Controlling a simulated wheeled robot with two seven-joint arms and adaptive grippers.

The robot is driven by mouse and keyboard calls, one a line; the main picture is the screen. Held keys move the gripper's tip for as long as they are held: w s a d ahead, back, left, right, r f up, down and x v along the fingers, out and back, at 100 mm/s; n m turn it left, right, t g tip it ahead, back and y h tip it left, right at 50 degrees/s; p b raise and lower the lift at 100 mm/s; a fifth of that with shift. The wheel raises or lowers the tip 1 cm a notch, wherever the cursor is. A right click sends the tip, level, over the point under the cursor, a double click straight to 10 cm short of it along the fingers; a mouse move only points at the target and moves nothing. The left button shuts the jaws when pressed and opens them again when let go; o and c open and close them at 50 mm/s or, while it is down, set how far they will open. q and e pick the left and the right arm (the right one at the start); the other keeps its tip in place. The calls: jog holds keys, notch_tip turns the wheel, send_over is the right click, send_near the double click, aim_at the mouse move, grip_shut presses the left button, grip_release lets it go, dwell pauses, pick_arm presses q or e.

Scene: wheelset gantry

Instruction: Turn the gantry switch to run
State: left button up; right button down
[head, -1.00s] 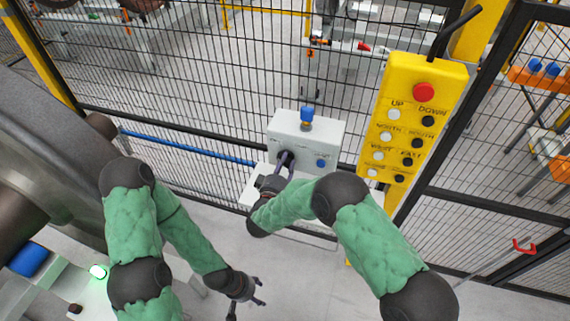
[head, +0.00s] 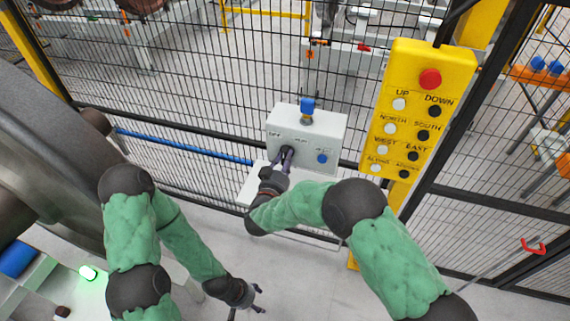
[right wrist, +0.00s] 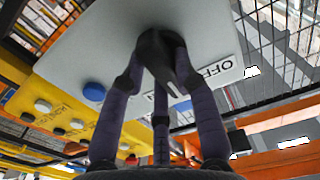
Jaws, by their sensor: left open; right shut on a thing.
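The light grey switch box (head: 333,130) stands by the mesh fence in the head view. It has OFF lettering at its left, a label beside that, and a blue button (head: 322,158) at its right. My right gripper (head: 286,156) is at its front, shut on the black switch knob (right wrist: 160,55), as the right wrist view shows. The fingers hide part of the knob, and I cannot tell which position it points to. My left gripper (head: 258,299) is open and empty, low over the floor, away from the box.
A yellow pendant panel (head: 428,62) with a red button (head: 430,79) and several white and black buttons hangs right of the box. A blue knob (head: 307,106) sits atop the box. Black mesh fence (head: 200,95) runs behind. A large grey cylinder fills the left edge.

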jog(key=shift+a+f+m+b, duration=0.1)
jog(key=shift+f+m+b, duration=0.05)
jog(key=shift+m+b, duration=1.85)
jog(key=shift+f+m+b, duration=0.15)
jog(key=shift+m+b, duration=1.2)
jog(key=shift+m, duration=1.15)
jog(key=c, duration=0.9)
grip_release()
jog(key=shift+c, duration=0.2)
jog(key=shift+r, duration=0.1)
jog(key=shift+s, duration=0.1)
jog(key=v, duration=1.2)
